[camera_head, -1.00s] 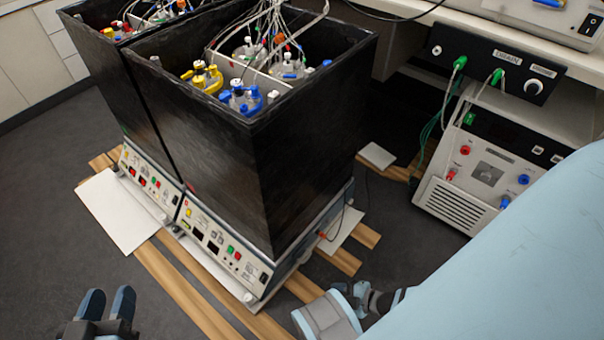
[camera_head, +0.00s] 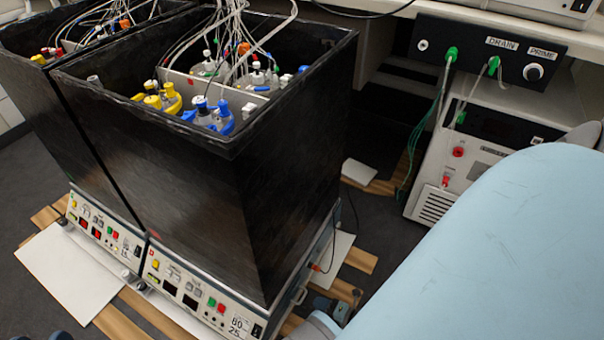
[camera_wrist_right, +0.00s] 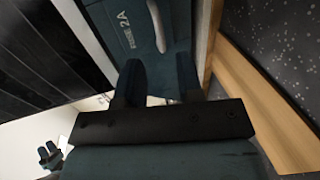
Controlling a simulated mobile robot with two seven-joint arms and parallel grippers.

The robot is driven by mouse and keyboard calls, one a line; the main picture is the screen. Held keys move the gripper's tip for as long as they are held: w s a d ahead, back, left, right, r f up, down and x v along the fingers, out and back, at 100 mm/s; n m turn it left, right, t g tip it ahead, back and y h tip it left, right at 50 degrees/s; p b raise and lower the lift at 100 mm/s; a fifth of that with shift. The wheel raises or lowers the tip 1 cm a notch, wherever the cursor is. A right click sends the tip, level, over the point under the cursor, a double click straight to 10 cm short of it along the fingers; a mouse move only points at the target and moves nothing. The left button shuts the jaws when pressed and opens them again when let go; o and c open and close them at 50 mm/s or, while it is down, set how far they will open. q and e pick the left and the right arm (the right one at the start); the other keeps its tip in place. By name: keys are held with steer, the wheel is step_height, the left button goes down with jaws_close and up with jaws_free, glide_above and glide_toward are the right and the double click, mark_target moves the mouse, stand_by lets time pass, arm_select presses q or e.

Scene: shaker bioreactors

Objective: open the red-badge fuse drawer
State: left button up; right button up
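In the right wrist view, a dark blue-teal panel (camera_wrist_right: 128,22) carries the label "FUSE 2A" and a pale bar handle (camera_wrist_right: 157,22). No red badge shows on the part in view. My right gripper (camera_wrist_right: 160,75) is open, its two fingers pointing at the panel, one on each side of the handle's line. I cannot tell whether they touch it. In the head view the right gripper (camera_head: 332,307) is small and partly hidden by my arm, low beside the right shaker's side (camera_head: 310,265). My left gripper (camera_wrist_right: 48,155) looks open and empty; only its tip shows in the head view's lower-left corner.
Two tall black boxes (camera_head: 190,180) with bottles and tubing stand on shaker bases with front control panels (camera_head: 195,293). Wooden slats (camera_head: 357,260) and white sheets (camera_head: 70,270) lie on the dark floor. A drain/prime panel (camera_head: 490,50) and a white unit (camera_head: 432,205) stand at right.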

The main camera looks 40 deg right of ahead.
mark_target(303, 298)
steer(key=b+x, duration=0.2)
steer(key=x, duration=0.4)
steer(key=shift+f, duration=0.1)
steer(key=shift+w+a, duration=0.15)
steer(key=shift+w, duration=0.4)
arm_select(q)
steer(key=shift+w+a+r+m+t+h, duration=0.2)
steer(key=shift+w+a+m+t+h, duration=0.25)
steer(key=shift+m, duration=0.45)
steer(key=shift+w+d, duration=0.1)
steer(key=shift+y, duration=0.25)
arm_select(e)
jaws_close()
